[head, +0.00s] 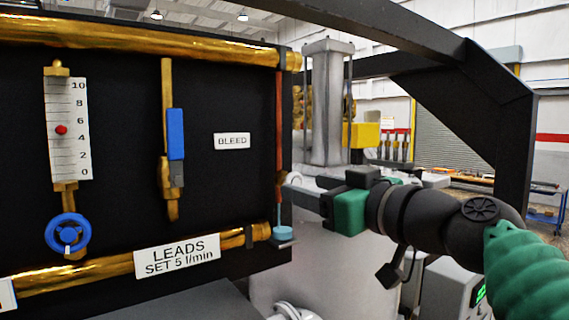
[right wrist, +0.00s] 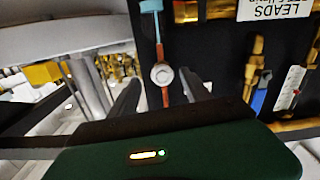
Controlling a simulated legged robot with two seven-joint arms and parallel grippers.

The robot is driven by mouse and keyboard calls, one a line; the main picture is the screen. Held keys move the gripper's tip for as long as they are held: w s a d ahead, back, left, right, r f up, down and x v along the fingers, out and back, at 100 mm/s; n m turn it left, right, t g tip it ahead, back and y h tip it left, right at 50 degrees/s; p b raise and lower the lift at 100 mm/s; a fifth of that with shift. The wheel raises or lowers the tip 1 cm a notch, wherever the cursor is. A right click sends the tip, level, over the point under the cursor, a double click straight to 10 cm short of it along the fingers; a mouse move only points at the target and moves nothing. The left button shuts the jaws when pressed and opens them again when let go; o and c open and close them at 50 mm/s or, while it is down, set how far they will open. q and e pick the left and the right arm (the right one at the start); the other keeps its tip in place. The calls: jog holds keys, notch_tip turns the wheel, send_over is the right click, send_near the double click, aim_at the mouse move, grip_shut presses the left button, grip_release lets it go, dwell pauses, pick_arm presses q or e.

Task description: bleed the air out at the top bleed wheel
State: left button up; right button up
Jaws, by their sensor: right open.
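The bleed wheel (head: 293,178) is a small pale round knob on a thin red vertical pipe, right of the BLEED label (head: 231,141). In the head view it is partly hidden by my right gripper (head: 303,192), which comes in from the right. In the right wrist view the bleed wheel (right wrist: 162,74) faces the camera, between the two dark, spread fingers of my right gripper (right wrist: 158,88). The gripper is open; I cannot tell whether the fingers touch the wheel. A light blue cup (head: 284,232) sits below at the pipe's lower end. My left gripper is out of view.
The black panel (head: 110,150) carries gold pipes (head: 130,36), a flow gauge (head: 68,130) with a blue wheel (head: 67,234), and a blue-handled valve (head: 176,134). A dark frame post (head: 515,150) stands right, close to my right arm.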

aim_at(285, 179)
jog(key=p+x, duration=0.3)
jog(key=x, duration=0.4)
jog(key=shift+s+a+r, duration=0.2)
jog(key=shift+w+a+f+p, duration=0.2)
jog(key=shift+w+p, duration=0.1)
jog(key=shift+w, duration=0.1)
jog(key=shift+s+d, duration=0.1)
jog(key=c, duration=0.5)
grip_shut()
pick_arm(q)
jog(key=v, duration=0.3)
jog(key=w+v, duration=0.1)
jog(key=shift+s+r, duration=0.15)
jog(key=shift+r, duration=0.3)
